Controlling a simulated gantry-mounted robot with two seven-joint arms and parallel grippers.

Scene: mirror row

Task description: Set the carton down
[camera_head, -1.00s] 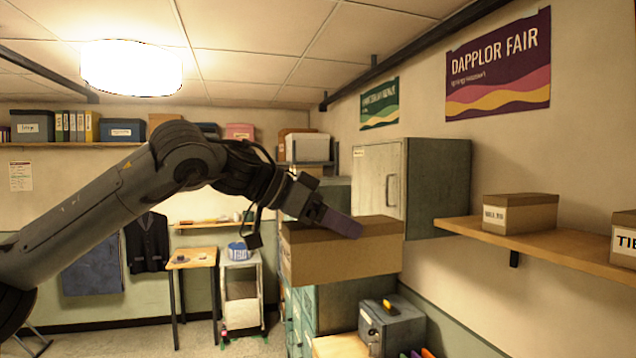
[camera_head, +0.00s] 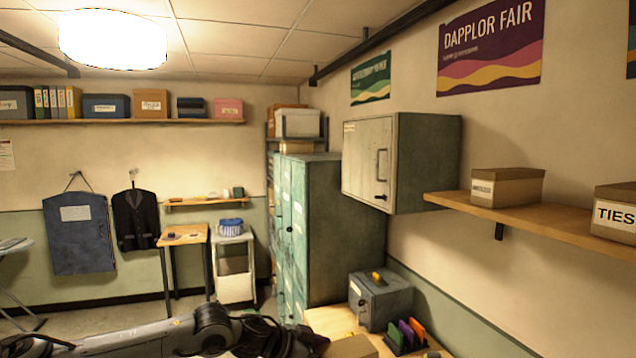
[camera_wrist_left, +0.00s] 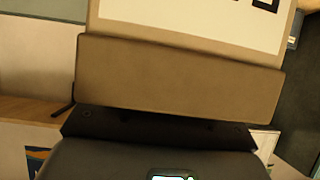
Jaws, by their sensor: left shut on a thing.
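The brown cardboard carton (camera_head: 352,346) shows only as a top corner at the bottom edge of the head view, in front of the wooden bench top (camera_head: 328,320). My left gripper (camera_head: 316,342) is at its left side and shut on it. In the left wrist view the carton (camera_wrist_left: 180,75) fills the upper middle, its brown lid edge close to my gripper and a white label beyond it. Its underside is hidden, so I cannot tell whether it touches the bench. My right gripper is not in view.
A grey metal box (camera_head: 381,300) and a rack of coloured folders (camera_head: 408,335) stand on the bench near the carton. Green lockers (camera_head: 330,220) rise behind. A wall cabinet (camera_head: 400,160) and a wooden shelf (camera_head: 550,222) with boxes hang to the right.

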